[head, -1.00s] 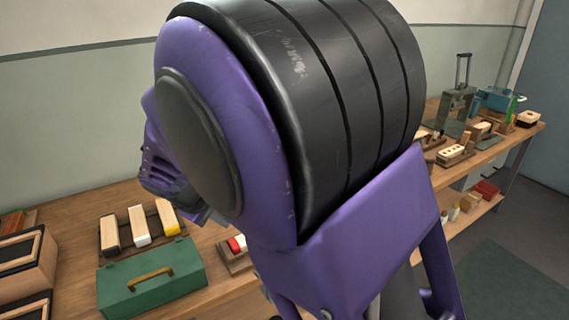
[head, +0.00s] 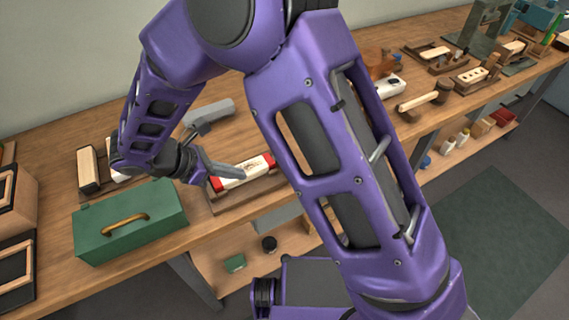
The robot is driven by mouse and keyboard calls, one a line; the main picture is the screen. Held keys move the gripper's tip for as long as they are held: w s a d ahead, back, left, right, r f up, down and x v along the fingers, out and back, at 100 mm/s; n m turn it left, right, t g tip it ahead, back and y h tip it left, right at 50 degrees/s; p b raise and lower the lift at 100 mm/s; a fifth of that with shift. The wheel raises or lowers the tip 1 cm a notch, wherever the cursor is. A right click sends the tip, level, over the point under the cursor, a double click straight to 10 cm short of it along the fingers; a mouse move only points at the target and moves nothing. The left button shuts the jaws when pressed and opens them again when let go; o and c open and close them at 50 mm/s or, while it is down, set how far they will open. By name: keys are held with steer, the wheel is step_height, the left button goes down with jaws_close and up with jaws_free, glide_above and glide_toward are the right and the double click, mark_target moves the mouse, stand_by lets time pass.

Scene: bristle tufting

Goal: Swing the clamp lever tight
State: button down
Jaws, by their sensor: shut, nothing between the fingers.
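A red-and-white block (head: 240,172) lies in a wooden fixture (head: 250,190) on the bench, left of my upper arm. My arm bends down to the left of it. My gripper (head: 236,172) appears as a slim grey end reaching to the block's upper side, shut with nothing held. I cannot tell whether it touches the block. A grey bar-like part (head: 209,112) shows just behind the wrist; I cannot tell whether it is part of the clamp. The clamp lever cannot be made out clearly, as my wrist and arm cover much of that area.
A green box with a brown handle (head: 130,222) stands in front of my wrist. Pale blocks in a wooden rack (head: 88,168) are behind it, partly hidden. Dark-topped wooden boxes (head: 18,262) sit at the left edge. More fixtures (head: 472,77) line the bench at right.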

steer(key=shift+f, duration=0.1)
steer(key=x, duration=1)
steer(key=shift+f, duration=0.1)
steer(key=shift+w+d, duration=0.35)
steer(key=shift+d, duration=0.2)
steer(key=shift+w+d, duration=0.35)
steer(key=shift+d, duration=0.2)
steer(key=shift+w+d, duration=0.35)
steer(key=shift+d, duration=0.2)
